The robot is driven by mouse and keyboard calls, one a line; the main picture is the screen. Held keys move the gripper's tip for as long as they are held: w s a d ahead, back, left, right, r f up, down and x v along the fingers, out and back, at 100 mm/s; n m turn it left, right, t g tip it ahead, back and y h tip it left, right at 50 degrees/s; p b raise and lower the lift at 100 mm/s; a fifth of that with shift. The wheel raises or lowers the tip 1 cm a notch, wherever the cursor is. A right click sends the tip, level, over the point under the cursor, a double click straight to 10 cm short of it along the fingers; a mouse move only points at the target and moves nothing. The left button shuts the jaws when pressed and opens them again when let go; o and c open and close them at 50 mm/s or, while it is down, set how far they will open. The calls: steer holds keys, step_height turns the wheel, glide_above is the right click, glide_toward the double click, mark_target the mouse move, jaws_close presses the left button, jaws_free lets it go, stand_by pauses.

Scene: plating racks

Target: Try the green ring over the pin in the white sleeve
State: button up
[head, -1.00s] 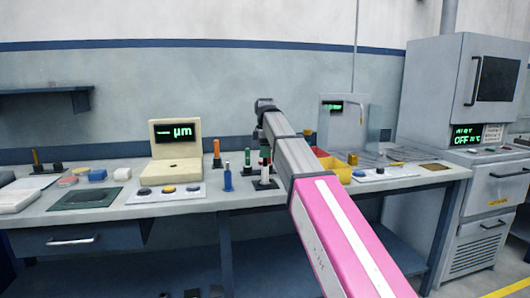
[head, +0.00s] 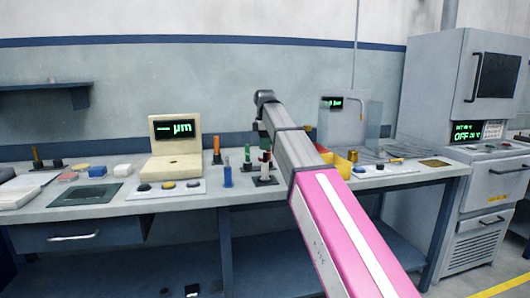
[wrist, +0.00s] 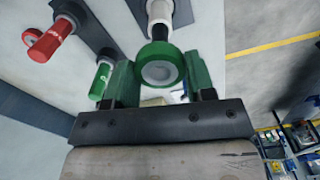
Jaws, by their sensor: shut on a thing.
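In the wrist view, my gripper (wrist: 160,82) is shut on the green ring (wrist: 160,64), held between its two green fingers. The ring's round opening faces the camera, with a pale grey surface inside it. The white sleeve (wrist: 160,14) stands directly beyond the ring, in line with it. I cannot tell whether the ring touches the sleeve or is around the pin; the pin is not clearly seen. In the head view, my gripper (head: 264,132) is at the arm's end, low over the bench beside the coloured posts, too small to read.
In the wrist view, a red-capped piece (wrist: 48,40) and a green-tipped piece (wrist: 101,80) stand left of the ring. In the head view, a blue post (head: 228,177) and orange post (head: 216,150) stand left of my gripper. A yellow bin (head: 343,165) is to the right.

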steer(key=shift+r, duration=1.1)
